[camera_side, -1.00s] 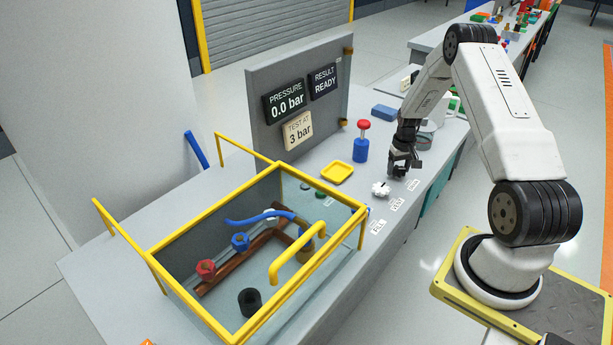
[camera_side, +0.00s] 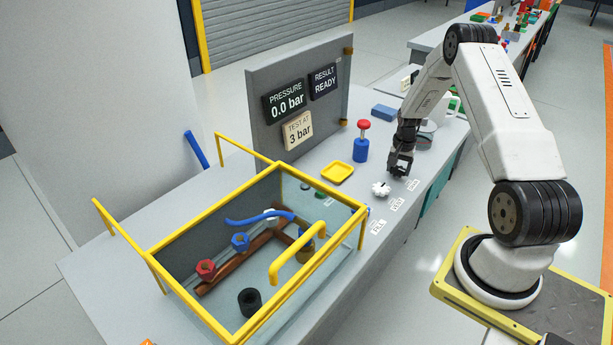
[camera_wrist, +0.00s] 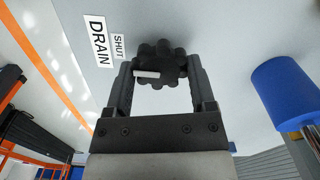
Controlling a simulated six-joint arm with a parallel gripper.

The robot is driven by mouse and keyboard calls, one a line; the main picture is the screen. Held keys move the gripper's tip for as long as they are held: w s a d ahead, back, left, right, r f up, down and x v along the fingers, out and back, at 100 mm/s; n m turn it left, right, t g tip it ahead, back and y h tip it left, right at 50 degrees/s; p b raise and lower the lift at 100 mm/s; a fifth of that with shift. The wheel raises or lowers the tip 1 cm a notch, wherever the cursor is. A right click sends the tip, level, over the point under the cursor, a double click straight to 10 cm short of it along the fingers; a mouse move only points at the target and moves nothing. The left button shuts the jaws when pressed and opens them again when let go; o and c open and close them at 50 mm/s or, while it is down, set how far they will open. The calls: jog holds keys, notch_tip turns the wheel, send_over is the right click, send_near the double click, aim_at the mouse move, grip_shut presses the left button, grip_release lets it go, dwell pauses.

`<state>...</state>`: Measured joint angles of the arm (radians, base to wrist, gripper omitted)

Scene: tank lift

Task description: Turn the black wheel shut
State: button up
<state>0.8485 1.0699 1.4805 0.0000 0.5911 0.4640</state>
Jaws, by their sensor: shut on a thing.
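The black wheel (camera_wrist: 160,60) is a lobed knob with a white pointer bar on its face. In the wrist view it sits between the two fingers of my gripper (camera_wrist: 162,92), which is shut on it. The labels SHUT (camera_wrist: 119,46) and DRAIN (camera_wrist: 98,38) lie beside the wheel, and the white bar runs roughly crosswise between the fingers. In the side view my gripper (camera_side: 400,168) points down at the bench, and the wheel is hidden by it there.
A white knob (camera_side: 380,189) stands close to my gripper. A blue cylinder with a red top (camera_side: 361,145) and a yellow tray (camera_side: 337,172) are to the left. The yellow-railed tank (camera_side: 245,250) is further left. The display panel (camera_side: 262,120) reads 0.0 bar and READY.

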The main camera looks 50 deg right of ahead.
aim_at(398, 169)
dwell(0.4)
jog(key=o, duration=1.2)
jog(key=shift+r, duration=0.15)
jog(key=shift+r, duration=3.75)
jog(key=shift+a, duration=0.1)
